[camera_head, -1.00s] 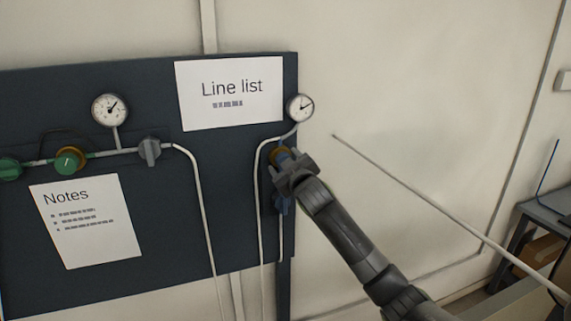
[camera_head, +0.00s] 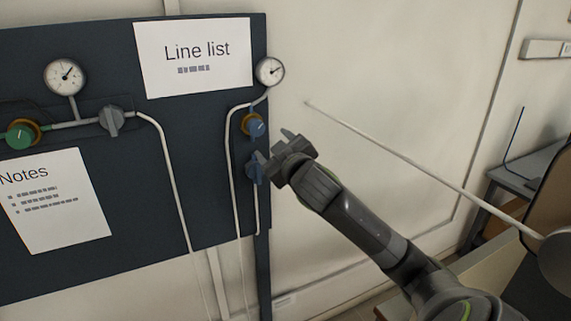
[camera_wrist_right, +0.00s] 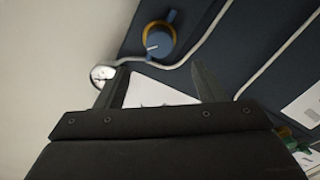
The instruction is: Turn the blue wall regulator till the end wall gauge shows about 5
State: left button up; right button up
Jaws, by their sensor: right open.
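The blue wall regulator (camera_head: 254,126), a round knob with a white mark and a brass ring behind it, is on the dark panel near its right edge. It also shows in the right wrist view (camera_wrist_right: 158,42), beyond the fingertips. The end wall gauge (camera_head: 270,71) is a white dial above it; its needle points right and slightly up, the numbers too small to read. It is partly hidden by a finger in the wrist view (camera_wrist_right: 102,74). My right gripper (camera_head: 277,147) is open and empty, right of and slightly below the knob, apart from it. My left gripper is out of view.
A blue lever valve (camera_head: 255,168) sits just below the regulator, close to my right gripper. Pale pipes (camera_head: 235,190) run down the panel. A green knob (camera_head: 20,136), grey valve (camera_head: 112,120) and second gauge (camera_head: 65,77) are at the left. Bare wall lies right of the panel.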

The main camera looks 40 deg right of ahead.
jog(key=b+v, duration=0.1)
jog(key=v, duration=0.4)
jog(key=shift+s+a, duration=0.1)
jog(key=shift+s, duration=0.3)
dwell(1.4)
